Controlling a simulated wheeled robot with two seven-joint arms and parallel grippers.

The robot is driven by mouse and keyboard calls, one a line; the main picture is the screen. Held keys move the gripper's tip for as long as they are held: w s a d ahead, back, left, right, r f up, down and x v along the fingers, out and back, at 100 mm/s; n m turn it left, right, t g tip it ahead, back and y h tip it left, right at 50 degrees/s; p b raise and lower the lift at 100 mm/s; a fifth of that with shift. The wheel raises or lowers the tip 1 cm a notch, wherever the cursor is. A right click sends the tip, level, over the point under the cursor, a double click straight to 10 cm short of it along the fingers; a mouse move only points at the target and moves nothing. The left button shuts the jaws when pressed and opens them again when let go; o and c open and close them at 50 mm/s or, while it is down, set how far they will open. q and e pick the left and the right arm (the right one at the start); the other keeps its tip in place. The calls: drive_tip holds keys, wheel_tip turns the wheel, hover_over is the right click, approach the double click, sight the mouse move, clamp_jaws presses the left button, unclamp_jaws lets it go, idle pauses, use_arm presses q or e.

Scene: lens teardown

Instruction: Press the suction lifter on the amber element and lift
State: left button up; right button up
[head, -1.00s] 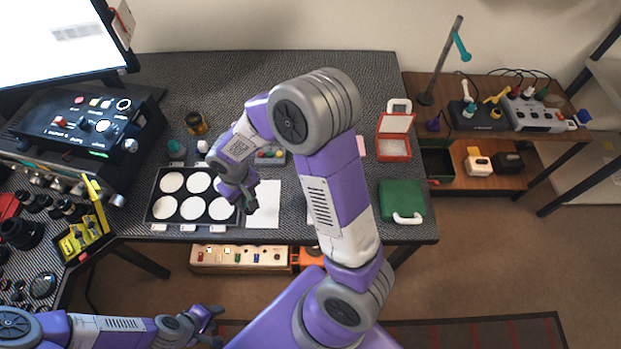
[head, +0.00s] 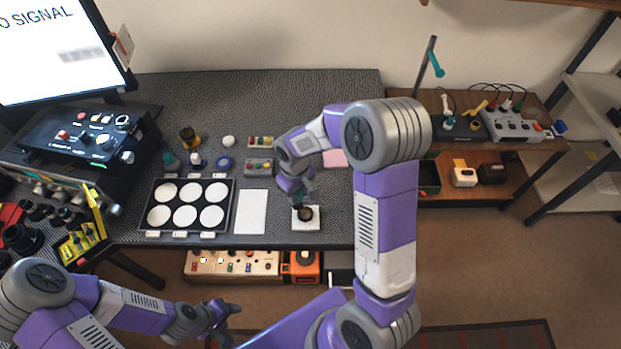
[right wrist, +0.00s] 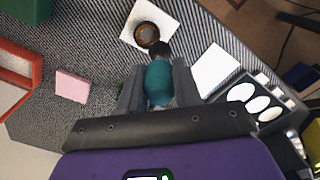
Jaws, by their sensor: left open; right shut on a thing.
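My right gripper (head: 299,198) is shut on the suction lifter, low over the white pad (head: 313,224) at the front of the bench. In the right wrist view, the lifter (right wrist: 158,84) has a teal bulb between the fingers and a black tip (right wrist: 161,50). A dark round lens part (head: 305,214) with a brownish middle, likely holding the amber element, lies on the pad. It also shows in the right wrist view (right wrist: 147,35), just beyond the tip; I cannot tell whether they touch. My left gripper (head: 222,318) is open and empty, low in front of the bench.
A black tray with white round pads (head: 233,203) and a white sheet (head: 252,212) lie left of the pad. A pink pad (right wrist: 73,86) and a red-rimmed box (right wrist: 12,79) lie nearby.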

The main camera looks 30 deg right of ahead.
use_arm(q)
wheel_tip(320, 180, down, 4)
drive_tip(key=b, duration=0.5)
drive_tip(key=shift+s+a+f, duration=0.1)
drive_tip(key=shift+f, duration=0.15)
use_arm(e)
drive_tip(key=shift+n, duration=0.5)
drive_tip(key=f, duration=0.2)
drive_tip(key=d+f, duration=0.1)
drive_tip(key=f, duration=0.1)
drive_tip(key=d+f, duration=0.1)
drive_tip(key=f, duration=0.1)
drive_tip(key=shift+w+d+f, duration=0.1)
drive_tip(key=shift+d, duration=0.15)
use_arm(q)
drive_tip(key=shift+f+b, duration=0.5)
drive_tip(key=shift+b, duration=0.15)
use_arm(e)
drive_tip(key=shift+f, duration=0.65)
drive_tip(key=shift+r, duration=0.1)
use_arm(q)
wheel_tip(320, 180, up, 8)
drive_tip(key=p, duration=0.8)
drive_tip(key=shift+r, duration=0.25)
use_arm(e)
wheel_tip(320, 180, up, 11)
idle(0.5)
